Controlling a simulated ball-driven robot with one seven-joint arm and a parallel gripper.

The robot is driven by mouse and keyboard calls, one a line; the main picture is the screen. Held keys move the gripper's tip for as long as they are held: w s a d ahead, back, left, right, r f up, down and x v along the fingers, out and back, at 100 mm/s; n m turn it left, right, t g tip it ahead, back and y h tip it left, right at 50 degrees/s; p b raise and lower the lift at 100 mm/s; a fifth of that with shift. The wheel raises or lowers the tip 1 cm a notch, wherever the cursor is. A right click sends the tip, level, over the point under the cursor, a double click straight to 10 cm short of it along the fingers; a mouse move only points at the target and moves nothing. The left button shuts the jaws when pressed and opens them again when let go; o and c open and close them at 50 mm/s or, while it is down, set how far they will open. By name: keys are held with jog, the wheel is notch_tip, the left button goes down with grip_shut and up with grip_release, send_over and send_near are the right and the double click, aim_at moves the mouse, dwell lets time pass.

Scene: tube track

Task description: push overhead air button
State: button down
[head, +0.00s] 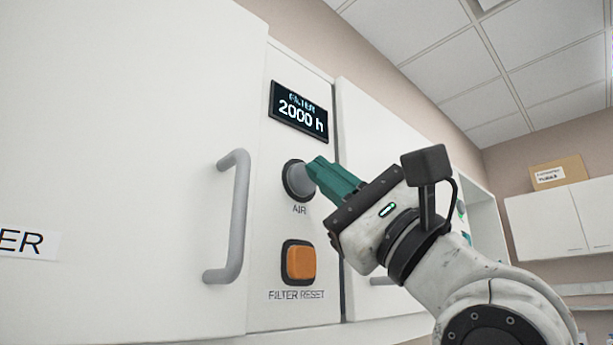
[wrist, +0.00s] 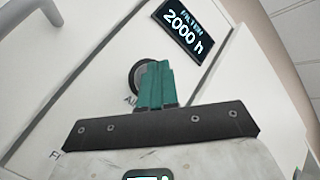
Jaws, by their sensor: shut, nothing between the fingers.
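The round grey air button (head: 297,181) sits in a dark ring on the white panel, with the label AIR under it. My gripper (head: 314,168) has teal fingers, shut and empty, with their tips at the button's face in the head view. They cover part of the button, and I cannot tell whether they touch or press it. In the wrist view, my gripper (wrist: 153,65) hides much of the button (wrist: 134,77), leaving the left part of its dark ring showing.
An orange filter reset button (head: 300,263) is below the air button. A display (head: 299,112) reading 2000 h is above it. A grey door handle (head: 230,215) stands out to the left. White cabinets (head: 560,220) and a cardboard box (head: 558,174) are at the right.

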jog(key=shift+s+d, duration=0.4)
jog(key=s+d, duration=0.4)
jog(key=shift+d, duration=0.15)
dwell(0.5)
jog(key=shift+s, duration=0.1)
